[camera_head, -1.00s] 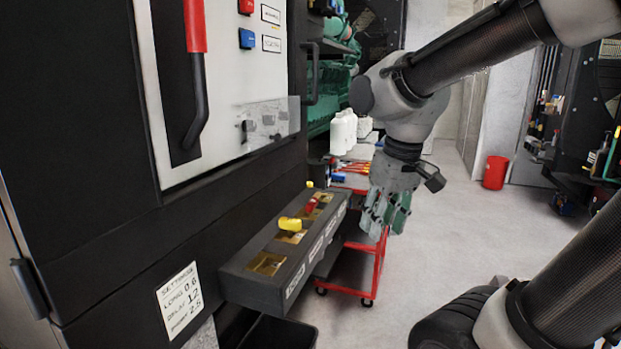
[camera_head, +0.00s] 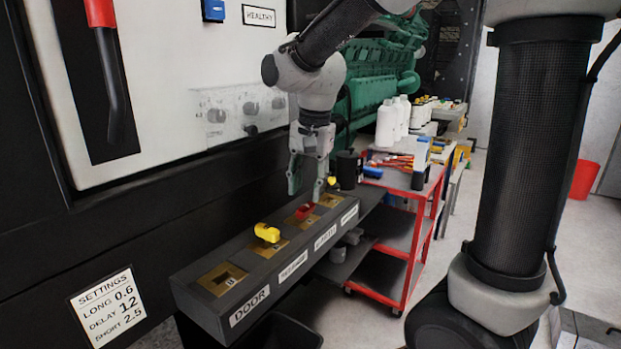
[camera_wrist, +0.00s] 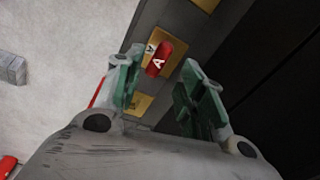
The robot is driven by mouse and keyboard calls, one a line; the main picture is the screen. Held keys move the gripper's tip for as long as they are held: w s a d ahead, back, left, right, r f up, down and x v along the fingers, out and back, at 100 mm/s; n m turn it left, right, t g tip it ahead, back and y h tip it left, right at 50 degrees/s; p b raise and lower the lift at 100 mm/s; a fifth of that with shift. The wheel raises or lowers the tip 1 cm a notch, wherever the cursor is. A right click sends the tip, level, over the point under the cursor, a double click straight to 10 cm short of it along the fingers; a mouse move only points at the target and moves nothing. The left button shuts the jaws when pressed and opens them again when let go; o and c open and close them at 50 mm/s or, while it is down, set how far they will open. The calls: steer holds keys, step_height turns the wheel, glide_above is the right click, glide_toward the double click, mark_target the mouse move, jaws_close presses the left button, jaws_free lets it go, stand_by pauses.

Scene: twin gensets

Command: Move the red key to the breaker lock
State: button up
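The red key (camera_head: 305,211) sits in a brass lock plate on the dark lock box (camera_head: 205,310). It also shows in the wrist view (camera_wrist: 159,60), marked with a white letter A, ahead of and between my fingers. My gripper (camera_head: 308,188) is above the box near the red key, fingers pointing down, apart and empty. In the wrist view my gripper (camera_wrist: 160,90) shows its green finger pads wide apart. A yellow key (camera_head: 267,232) sits in a nearer plate. The nearest plate (camera_head: 222,279), by the DOOR label, holds no key. I cannot read which label marks the breaker lock.
The cabinet with a red-handled lever (camera_head: 100,15) rises behind the box. A red cart (camera_head: 408,245) with tools and bottles stands to the right. A dark bin (camera_head: 280,332) lies below the box. A red bucket (camera_head: 584,180) stands on the open floor.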

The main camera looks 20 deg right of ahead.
mark_target(307, 206)
steer(key=shift+w+r+m, duration=0.1)
steer(key=shift+w+m, duration=0.1)
steer(key=shift+m, duration=1)
steer(key=shift+f, duration=2.75)
jaws_close()
steer(key=shift+r, duration=2.55)
steer(key=shift+r, duration=0.1)
